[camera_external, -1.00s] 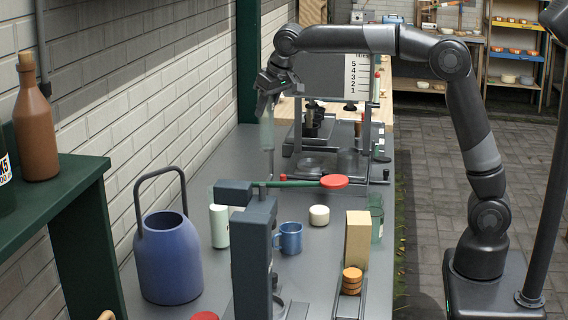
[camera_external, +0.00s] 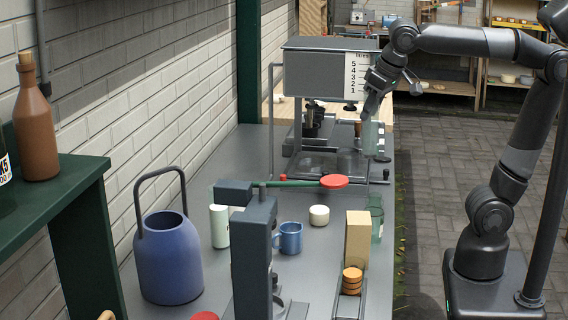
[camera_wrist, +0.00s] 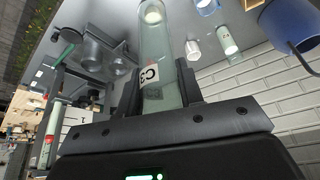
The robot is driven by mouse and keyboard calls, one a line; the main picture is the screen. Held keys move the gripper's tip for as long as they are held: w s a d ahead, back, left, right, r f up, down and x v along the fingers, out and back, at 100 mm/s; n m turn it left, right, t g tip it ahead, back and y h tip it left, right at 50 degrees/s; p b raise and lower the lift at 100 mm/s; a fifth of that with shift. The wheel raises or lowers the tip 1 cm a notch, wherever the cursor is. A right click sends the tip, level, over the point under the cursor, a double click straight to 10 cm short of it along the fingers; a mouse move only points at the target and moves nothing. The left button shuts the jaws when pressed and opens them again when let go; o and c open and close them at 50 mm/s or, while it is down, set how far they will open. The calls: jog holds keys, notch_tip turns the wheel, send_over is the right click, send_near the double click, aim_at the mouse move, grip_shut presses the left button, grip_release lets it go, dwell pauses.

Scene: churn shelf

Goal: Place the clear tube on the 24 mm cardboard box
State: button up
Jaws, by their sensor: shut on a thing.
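My gripper (camera_external: 371,106) is shut on the clear tube (camera_external: 370,138), a pale green see-through cylinder. It hangs upright below the fingers, by the right side of the grey machine. In the wrist view the tube (camera_wrist: 157,45) runs up from between the fingers and bears a white label reading C3. A tan cardboard box (camera_external: 357,238) stands upright on the bench at the near right, well apart from the tube. No size marking on the box is readable.
The grey machine (camera_external: 322,62) with a number scale stands close to the tube. Greenish glassware (camera_external: 376,215), stacked orange discs (camera_external: 352,280), a blue mug (camera_external: 290,238) and a white jar (camera_external: 319,215) are near the box. A red-ended lever (camera_external: 334,181) crosses mid-bench.

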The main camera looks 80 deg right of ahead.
jog(key=w+a+f, duration=0.1)
jog(key=a+f, duration=1)
jog(key=shift+a+f, duration=0.2)
jog(key=shift+f, duration=0.05)
jog(key=shift+w+f, duration=0.1)
jog(key=shift+f, duration=0.05)
jog(key=o, duration=1)
